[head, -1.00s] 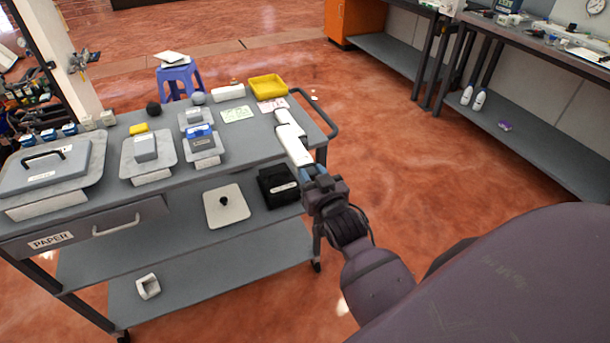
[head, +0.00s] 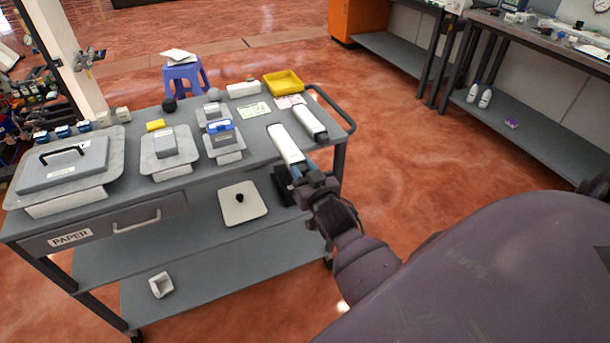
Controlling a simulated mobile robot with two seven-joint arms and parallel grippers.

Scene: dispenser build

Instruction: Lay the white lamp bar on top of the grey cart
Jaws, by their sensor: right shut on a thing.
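The white lamp bar (head: 286,145) is held at its near end by my right gripper (head: 303,173), at the right part of the grey cart (head: 255,150). The bar points away from me over the cart top, and its near end reaches the front edge. I cannot tell whether it touches the top or hangs just above it. A second, similar white bar (head: 310,122) lies on the cart to its right, a small gap apart. My right gripper is shut on the near bar. My left gripper is not in view.
Left of the bar stands a dispenser with a blue part (head: 222,132). Behind are a green-white card (head: 254,110), a yellow tray (head: 284,82) and a white block (head: 243,89). The cart handle (head: 338,108) curves at the right. A lidded grey box (head: 65,167) stands far left.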

